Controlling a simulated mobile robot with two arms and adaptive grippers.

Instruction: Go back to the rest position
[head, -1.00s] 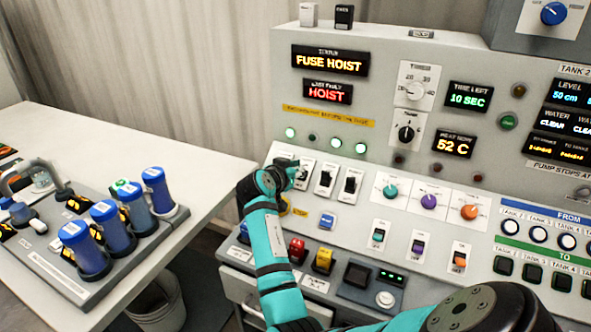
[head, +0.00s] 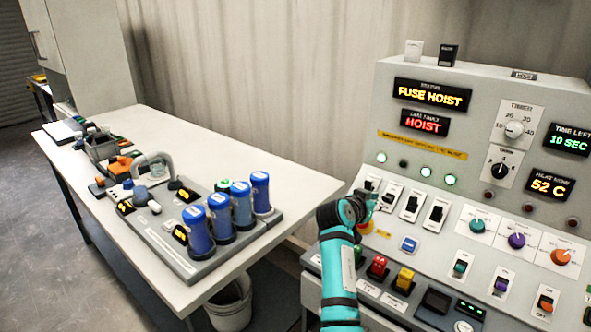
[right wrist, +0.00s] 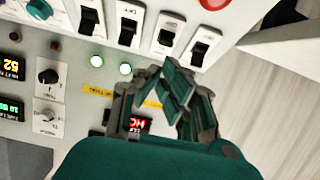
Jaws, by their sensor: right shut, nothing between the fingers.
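My right gripper (head: 379,200) is at the left end of the row of black rocker switches (head: 411,204) on the grey control panel (head: 440,150). In the right wrist view the right gripper (right wrist: 172,88) has its fingers together with nothing between them, over the panel face beside the switches (right wrist: 128,22). I cannot tell whether the fingertips touch the panel. The arm partly hides the panel's lower left part. My left gripper is not in view.
A white table (head: 120,152) stands to the left, with a rack of blue cylinders (head: 198,230) and several small parts. A bin (head: 231,303) is under its near edge. The panel displays read FUSE HOIST (head: 432,95) and HOIST (head: 424,122). Floor at far left is clear.

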